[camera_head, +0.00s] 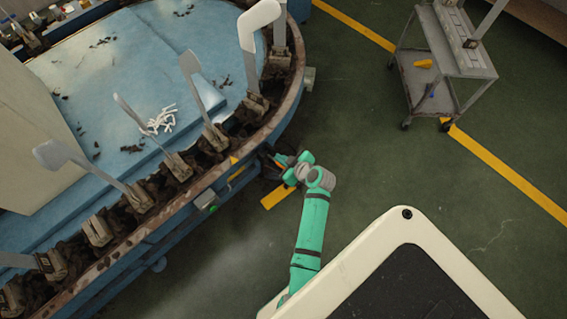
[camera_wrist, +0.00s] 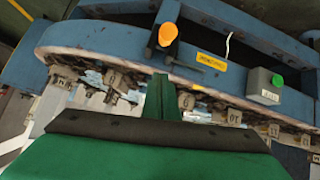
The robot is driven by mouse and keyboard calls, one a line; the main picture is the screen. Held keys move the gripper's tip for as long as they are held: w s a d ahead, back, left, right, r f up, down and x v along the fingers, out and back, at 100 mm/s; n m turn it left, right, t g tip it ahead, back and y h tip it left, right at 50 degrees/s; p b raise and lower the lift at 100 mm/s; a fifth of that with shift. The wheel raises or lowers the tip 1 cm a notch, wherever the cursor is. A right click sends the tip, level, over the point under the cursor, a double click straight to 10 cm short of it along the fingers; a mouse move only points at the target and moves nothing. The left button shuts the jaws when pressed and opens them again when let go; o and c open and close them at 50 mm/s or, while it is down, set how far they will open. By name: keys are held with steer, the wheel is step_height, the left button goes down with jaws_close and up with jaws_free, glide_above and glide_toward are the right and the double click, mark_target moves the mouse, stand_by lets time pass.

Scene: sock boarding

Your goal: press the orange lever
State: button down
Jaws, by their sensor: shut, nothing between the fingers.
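The orange lever shows in the wrist view as a rounded orange end (camera_wrist: 167,35) on a dark arm at the blue machine's edge. My gripper (camera_wrist: 160,82) is shut and empty; its narrow green end points toward the machine rim, below the lever in the picture. A gap shows between them in the picture, but I cannot tell the true distance. In the head view my gripper (camera_head: 269,158) is a dark shape by the machine's right side, with a small orange patch beside it; the lever is mostly hidden there.
The blue machine (camera_head: 120,70) carries several upright sock forms (camera_head: 260,22) around its rim. A grey box with a green button (camera_wrist: 265,87) sits on its side, near a yellow label (camera_wrist: 222,61). A grey cart (camera_head: 450,45) stands at upper right. Green floor between is clear.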

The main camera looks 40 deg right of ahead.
steer(key=shift+s+d+f, duration=0.1)
steer(key=shift+d+f, duration=0.05)
steer(key=shift+f, duration=0.55)
steer(key=shift+s+d+f, duration=0.15)
steer(key=shift+f, duration=0.55)
steer(key=shift+s+d+f, duration=0.1)
steer(key=shift+d+f, duration=0.05)
steer(key=shift+f, duration=0.55)
